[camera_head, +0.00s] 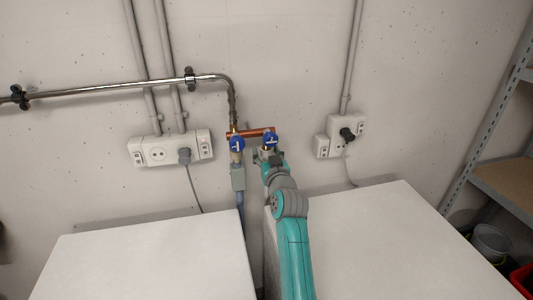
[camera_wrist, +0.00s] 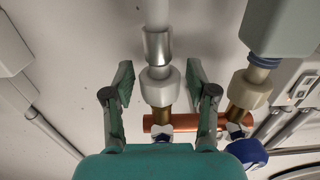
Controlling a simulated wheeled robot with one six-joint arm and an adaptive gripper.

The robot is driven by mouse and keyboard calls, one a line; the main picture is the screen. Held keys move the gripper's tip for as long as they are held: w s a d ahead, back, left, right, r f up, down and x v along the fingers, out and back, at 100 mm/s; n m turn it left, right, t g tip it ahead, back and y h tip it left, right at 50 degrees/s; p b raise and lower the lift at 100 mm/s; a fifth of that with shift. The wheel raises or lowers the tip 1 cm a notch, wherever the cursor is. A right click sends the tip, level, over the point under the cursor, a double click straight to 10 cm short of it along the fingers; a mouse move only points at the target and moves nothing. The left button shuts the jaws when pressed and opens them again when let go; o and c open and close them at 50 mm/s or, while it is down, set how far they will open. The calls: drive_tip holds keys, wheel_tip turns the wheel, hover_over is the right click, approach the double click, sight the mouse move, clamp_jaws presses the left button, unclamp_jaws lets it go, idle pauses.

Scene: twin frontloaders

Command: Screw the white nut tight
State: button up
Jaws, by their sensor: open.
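The white nut (camera_wrist: 160,88) shows in the wrist view on a white hose (camera_wrist: 156,14) with a silver sleeve (camera_wrist: 157,47). It sits at the end of a brass fitting (camera_wrist: 161,117) on the copper pipe (camera_wrist: 185,122). How far it is threaded on, I cannot tell. My gripper (camera_wrist: 160,82) is open, with one finger on each side of the nut and a visible gap on both sides. In the head view my gripper (camera_head: 267,158) is just below the right blue-handled valve (camera_head: 270,139) and hides the nut there.
A second valve (camera_head: 237,144) with a grey-green box (camera_head: 238,178) hangs close on the left; its whitish nut (camera_wrist: 248,88) shows in the wrist view. White machine tops (camera_head: 150,260) (camera_head: 390,240) stand below. Sockets (camera_head: 170,149) (camera_head: 341,136) flank the pipes. Metal shelving (camera_head: 500,185) is at the right.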

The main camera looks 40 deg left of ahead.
drive_tip(key=c, duration=0.9)
drive_tip(key=shift+c, duration=0.2)
drive_tip(key=shift+w+n+g+y, duration=0.15)
drive_tip(key=shift+n+g+y, duration=0.35)
drive_tip(key=shift+g, duration=0.1)
drive_tip(key=shift+r+n+g+y, duration=0.15)
drive_tip(key=shift+n+g+y, duration=1.25)
drive_tip(key=shift+g, duration=0.8)
drive_tip(key=shift+n+g, duration=1)
drive_tip(key=shift+g, duration=0.2)
drive_tip(key=shift+a, duration=0.1)
drive_tip(key=o, duration=0.9)
drive_tip(key=shift+o, duration=0.2)
